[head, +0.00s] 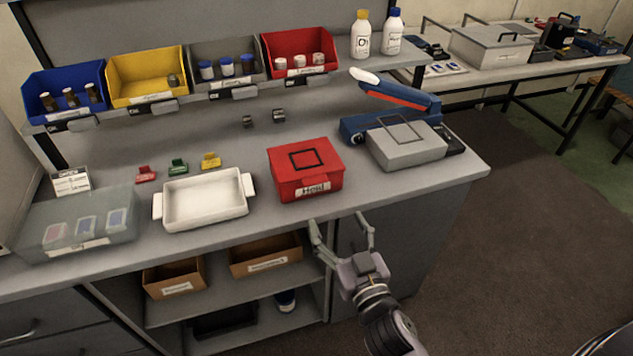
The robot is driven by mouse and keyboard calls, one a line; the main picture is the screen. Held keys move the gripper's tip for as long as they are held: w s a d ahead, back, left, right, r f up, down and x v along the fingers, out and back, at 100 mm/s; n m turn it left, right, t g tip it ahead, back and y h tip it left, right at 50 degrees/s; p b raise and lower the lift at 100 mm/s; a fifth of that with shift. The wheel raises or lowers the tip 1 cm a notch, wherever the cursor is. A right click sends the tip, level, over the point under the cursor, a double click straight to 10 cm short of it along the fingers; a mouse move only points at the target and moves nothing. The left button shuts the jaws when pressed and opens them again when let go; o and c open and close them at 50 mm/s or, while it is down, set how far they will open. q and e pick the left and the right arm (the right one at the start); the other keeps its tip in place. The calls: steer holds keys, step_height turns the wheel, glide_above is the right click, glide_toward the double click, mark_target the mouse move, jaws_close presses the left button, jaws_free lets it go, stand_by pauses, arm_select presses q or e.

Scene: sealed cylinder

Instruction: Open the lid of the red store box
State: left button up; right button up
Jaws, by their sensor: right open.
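The red store box (304,168) sits on the grey workbench, right of the white tray. Its lid is down, with a dark square outline on top and a white label on its front. My right gripper (341,224) is open and empty, just in front of the bench's front edge. It is below and to the right of the red box and apart from it. My left gripper is not in view.
The white tray (205,224) stands left of the red box. A grey box (405,148) stands to its right, before a blue device (355,127). A translucent box (30,232) is at the far left. Coloured bins (300,42) line the shelf behind. Bench behind the red box is mostly clear.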

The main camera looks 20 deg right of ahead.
mark_target(317, 184)
steer(key=w, duration=0.4)
steer(key=w+p, duration=0.1)
steer(key=w, duration=0.3)
steer(key=w+p, duration=0.1)
steer(key=w, duration=0.4)
steer(key=shift+a, duration=0.3)
steer(key=shift+c, duration=0.2)
steer(key=shift+r, duration=0.1)
steer(key=c, duration=1.6)
steer(key=shift+r, duration=0.1)
jaws_close()
